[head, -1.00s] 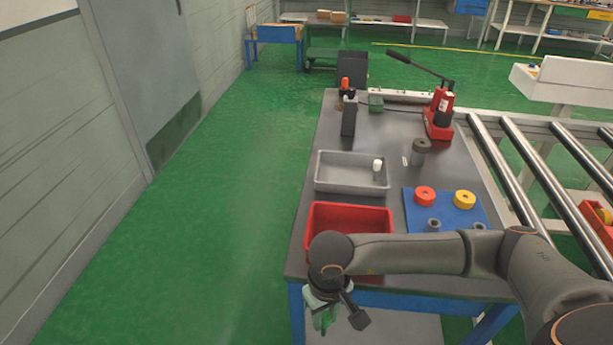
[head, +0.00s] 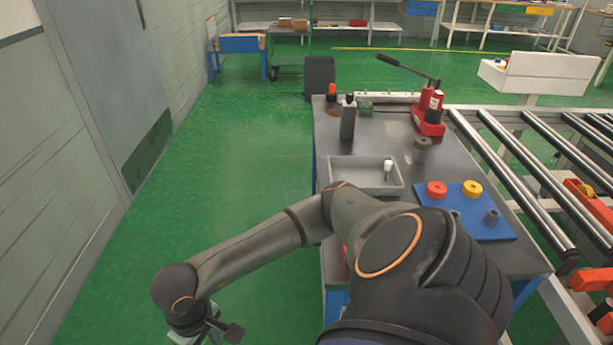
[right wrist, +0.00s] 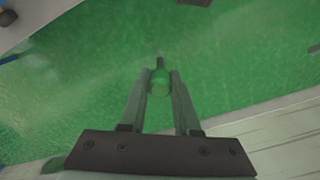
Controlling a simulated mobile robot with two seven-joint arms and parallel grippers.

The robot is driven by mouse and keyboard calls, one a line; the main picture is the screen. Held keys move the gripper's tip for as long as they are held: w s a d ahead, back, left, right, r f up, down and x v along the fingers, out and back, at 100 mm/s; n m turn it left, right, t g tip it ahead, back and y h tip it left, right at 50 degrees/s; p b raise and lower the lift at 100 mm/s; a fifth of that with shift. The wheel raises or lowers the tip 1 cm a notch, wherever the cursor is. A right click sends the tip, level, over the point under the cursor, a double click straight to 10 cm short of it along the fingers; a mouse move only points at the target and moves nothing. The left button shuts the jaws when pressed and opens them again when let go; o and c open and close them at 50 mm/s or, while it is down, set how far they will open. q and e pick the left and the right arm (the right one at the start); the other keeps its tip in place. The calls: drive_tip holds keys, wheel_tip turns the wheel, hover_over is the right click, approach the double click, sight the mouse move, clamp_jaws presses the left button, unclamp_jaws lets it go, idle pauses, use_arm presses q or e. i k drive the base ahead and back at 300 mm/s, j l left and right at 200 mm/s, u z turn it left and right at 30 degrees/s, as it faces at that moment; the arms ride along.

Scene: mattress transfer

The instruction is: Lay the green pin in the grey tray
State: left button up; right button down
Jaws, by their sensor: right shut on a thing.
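The green pin (right wrist: 160,81) is between the two fingers of my right gripper (right wrist: 162,76) in the right wrist view, its thin dark end pointing away. The gripper is shut on it. In the head view my right gripper (head: 203,335) is at the bottom edge, over the green floor left of the table, and I cannot make out the pin there. The grey tray (head: 345,173) sits on the table, well up and right of the gripper. A small white-topped piece (head: 388,166) stands at its right side. My left gripper is not in view.
My right arm covers the table's near left part and most of the red bin (head: 345,262). A blue board (head: 488,228) with red and yellow rings lies right of the tray. A black-and-grey bottle (head: 348,120) and red press (head: 431,112) stand behind. Rollers flank the table's right.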

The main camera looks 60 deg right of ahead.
sight(374, 180)
drive_tip(key=i+j, duration=0.2)
drive_tip(key=i, duration=0.25)
drive_tip(key=i+j, duration=0.2)
drive_tip(key=i, duration=0.25)
drive_tip(key=i+l+z, duration=0.1)
drive_tip(key=z, duration=0.3)
drive_tip(key=i+z, duration=0.5)
drive_tip(key=z, duration=0.3)
drive_tip(key=i+z, duration=0.2)
drive_tip(key=z, duration=0.2)
drive_tip(key=i+z, duration=0.15)
drive_tip(key=z, duration=0.2)
drive_tip(key=i+z, duration=0.2)
drive_tip(key=z, duration=0.2)
